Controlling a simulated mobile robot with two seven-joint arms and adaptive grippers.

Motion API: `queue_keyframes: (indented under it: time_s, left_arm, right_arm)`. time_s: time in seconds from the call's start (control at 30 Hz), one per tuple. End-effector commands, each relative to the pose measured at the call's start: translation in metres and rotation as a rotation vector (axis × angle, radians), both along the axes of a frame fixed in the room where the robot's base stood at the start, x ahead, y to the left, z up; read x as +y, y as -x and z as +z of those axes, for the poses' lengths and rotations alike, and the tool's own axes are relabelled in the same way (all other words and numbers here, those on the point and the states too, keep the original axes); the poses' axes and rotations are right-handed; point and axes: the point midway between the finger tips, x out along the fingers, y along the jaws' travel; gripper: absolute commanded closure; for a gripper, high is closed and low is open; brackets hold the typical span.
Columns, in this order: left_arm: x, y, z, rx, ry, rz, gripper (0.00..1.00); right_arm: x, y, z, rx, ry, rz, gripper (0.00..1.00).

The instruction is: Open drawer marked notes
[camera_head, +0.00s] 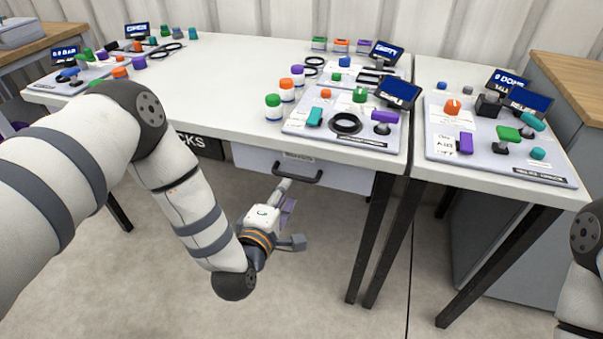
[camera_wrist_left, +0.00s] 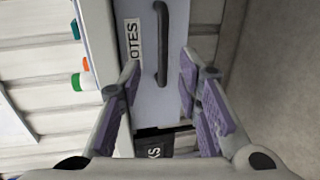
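The drawer marked notes (camera_head: 338,178) is a light grey front under the white table, with a dark bar handle (camera_head: 298,175) across it. It looks closed. In the left wrist view the label "OTES" (camera_wrist_left: 133,40) shows on the drawer front, and the dark handle (camera_wrist_left: 161,45) lies ahead between the fingers' directions. My left gripper (camera_head: 287,193) is just in front of and below the handle, apart from it as far as I can tell. In the left wrist view its purple-padded fingers (camera_wrist_left: 160,95) are spread with nothing between them. My right gripper is out of view; only part of my right arm shows.
A dark drawer (camera_head: 207,146) marked "...CKS" is left of the notes drawer. The white table (camera_head: 215,75) holds control panels (camera_head: 345,135), bottles and small displays. Black table legs (camera_head: 371,235) stand right of the drawer. The floor in front is clear.

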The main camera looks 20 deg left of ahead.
Motion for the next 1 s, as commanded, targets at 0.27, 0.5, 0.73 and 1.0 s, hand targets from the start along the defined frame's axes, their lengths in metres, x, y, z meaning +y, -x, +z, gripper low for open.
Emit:
queue_keyframes:
  time_s: [0.27,0.5,0.73,1.0]
  left_arm:
    - [-0.003,-0.064,-0.019,0.007,-0.002,-0.002,0.69]
    - [-0.003,-0.084,-0.021,0.008,-0.003,-0.003,0.69]
    - [-0.003,-0.085,-0.02,0.007,-0.003,-0.003,0.75]
    - [-0.004,-0.084,-0.02,0.007,-0.003,-0.003,1.0]
  right_arm:
    - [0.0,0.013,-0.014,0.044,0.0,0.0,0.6]
    - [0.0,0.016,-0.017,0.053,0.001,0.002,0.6]
    - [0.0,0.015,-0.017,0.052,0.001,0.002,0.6]
    - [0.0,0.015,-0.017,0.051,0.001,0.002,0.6]
